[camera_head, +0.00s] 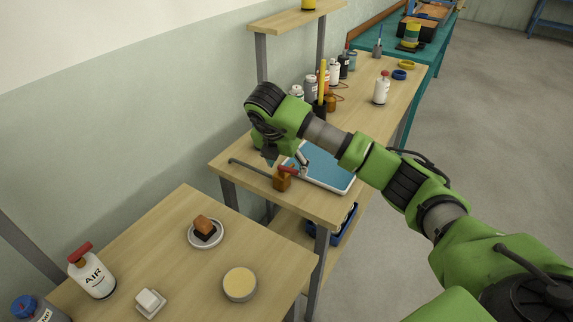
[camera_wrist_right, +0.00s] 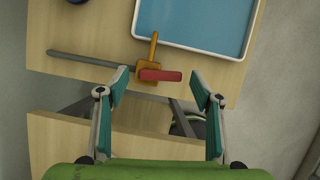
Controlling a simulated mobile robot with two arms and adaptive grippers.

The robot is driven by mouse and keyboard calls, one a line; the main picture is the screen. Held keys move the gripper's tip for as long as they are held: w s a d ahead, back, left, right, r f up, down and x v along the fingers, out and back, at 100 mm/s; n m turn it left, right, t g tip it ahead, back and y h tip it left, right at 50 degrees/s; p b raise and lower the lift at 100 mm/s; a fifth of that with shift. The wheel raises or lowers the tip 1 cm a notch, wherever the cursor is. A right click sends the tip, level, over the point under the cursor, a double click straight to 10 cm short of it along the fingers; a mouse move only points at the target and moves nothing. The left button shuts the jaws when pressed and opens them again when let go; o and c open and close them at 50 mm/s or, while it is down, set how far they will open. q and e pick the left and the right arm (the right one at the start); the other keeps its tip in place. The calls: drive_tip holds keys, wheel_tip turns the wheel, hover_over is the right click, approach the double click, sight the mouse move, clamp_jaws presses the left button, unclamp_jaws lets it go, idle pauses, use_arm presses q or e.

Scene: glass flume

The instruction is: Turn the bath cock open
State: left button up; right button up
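The bath cock (camera_head: 282,183) is a brass-coloured body with a red lever handle (camera_head: 288,171). A grey pipe (camera_head: 249,168) runs into it from the left. It stands at the near end of the far bench, beside a white-rimmed tray with a blue inside (camera_head: 335,182). In the right wrist view the red handle (camera_wrist_right: 160,76) lies crosswise, and a narrow brass spout (camera_wrist_right: 154,47) points to the tray. My right gripper (camera_wrist_right: 160,84) is open and empty; its two fingers appear either side of the handle, apart from it. In the head view it is just above the cock. My left gripper is not in view.
A shelf post (camera_head: 262,58) stands behind my right wrist. Bottles and a yellow tool (camera_head: 322,80) stand farther along the bench. A nearer table holds a spray bottle (camera_head: 93,275), a dish with a brown block (camera_head: 205,235) and a round yellow tin (camera_head: 240,283).

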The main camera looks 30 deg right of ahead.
drive_tip(key=v, duration=1.2)
drive_tip(key=shift+f, duration=0.1)
idle(0.4)
